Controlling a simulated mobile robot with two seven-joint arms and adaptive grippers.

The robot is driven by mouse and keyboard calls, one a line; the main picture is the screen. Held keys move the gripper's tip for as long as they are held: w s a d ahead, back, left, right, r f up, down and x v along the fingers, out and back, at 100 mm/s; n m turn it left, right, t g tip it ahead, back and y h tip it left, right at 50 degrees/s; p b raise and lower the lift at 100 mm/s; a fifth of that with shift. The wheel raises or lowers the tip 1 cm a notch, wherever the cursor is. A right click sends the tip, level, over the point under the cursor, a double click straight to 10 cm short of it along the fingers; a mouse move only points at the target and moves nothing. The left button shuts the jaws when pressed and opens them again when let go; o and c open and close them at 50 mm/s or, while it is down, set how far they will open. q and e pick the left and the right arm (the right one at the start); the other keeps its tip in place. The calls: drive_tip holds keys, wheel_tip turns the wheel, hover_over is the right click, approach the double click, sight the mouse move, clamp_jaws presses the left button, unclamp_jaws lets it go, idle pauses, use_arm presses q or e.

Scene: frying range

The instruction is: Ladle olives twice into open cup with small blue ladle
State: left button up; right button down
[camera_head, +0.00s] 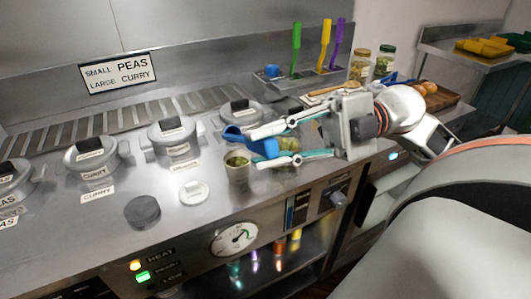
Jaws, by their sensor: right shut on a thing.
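My right gripper (262,147) reaches in from the right and is shut on the small blue ladle (236,136). The ladle is over the counter, just above and behind a small open cup (238,172). Green contents show inside the cup's rim. Green olives (287,144) show between the gripper's fingers, in a container that the gripper partly hides. I cannot tell whether the ladle holds any olives. My left gripper is not in view.
Lidded pots (172,141) line the counter on the left. A dark round lid (142,211) and a white lid (193,193) lie in front. Coloured utensils (296,50) stand in a holder behind. Two jars (385,60) stand at the back right.

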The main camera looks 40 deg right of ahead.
drive_tip(key=w+r+m+p, duration=0.2)
drive_tip(key=r, duration=0.1)
drive_tip(key=w+d+r+m+p, duration=0.1)
drive_tip(key=r+p, duration=0.1)
drive_tip(key=shift+w+r, duration=0.1)
drive_tip(key=shift+r, duration=0.15)
drive_tip(key=w+r+m, duration=0.1)
drive_tip(key=w+m+p, duration=0.1)
drive_tip(key=w, duration=0.1)
drive_tip(key=shift+d+r+m, duration=0.35)
drive_tip(key=shift+d+m, duration=0.05)
use_arm(q)
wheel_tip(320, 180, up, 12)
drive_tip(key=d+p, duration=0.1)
drive_tip(key=p, duration=0.7)
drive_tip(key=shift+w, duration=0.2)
use_arm(e)
drive_tip(key=w+d+r+m, duration=0.2)
drive_tip(key=w+m, duration=0.5)
drive_tip(key=w, duration=0.3)
drive_tip(key=shift+d+r, duration=0.4)
drive_tip(key=shift+w, duration=0.1)
use_arm(q)
drive_tip(key=shift+p, duration=0.3)
use_arm(e)
drive_tip(key=shift+r, duration=0.1)
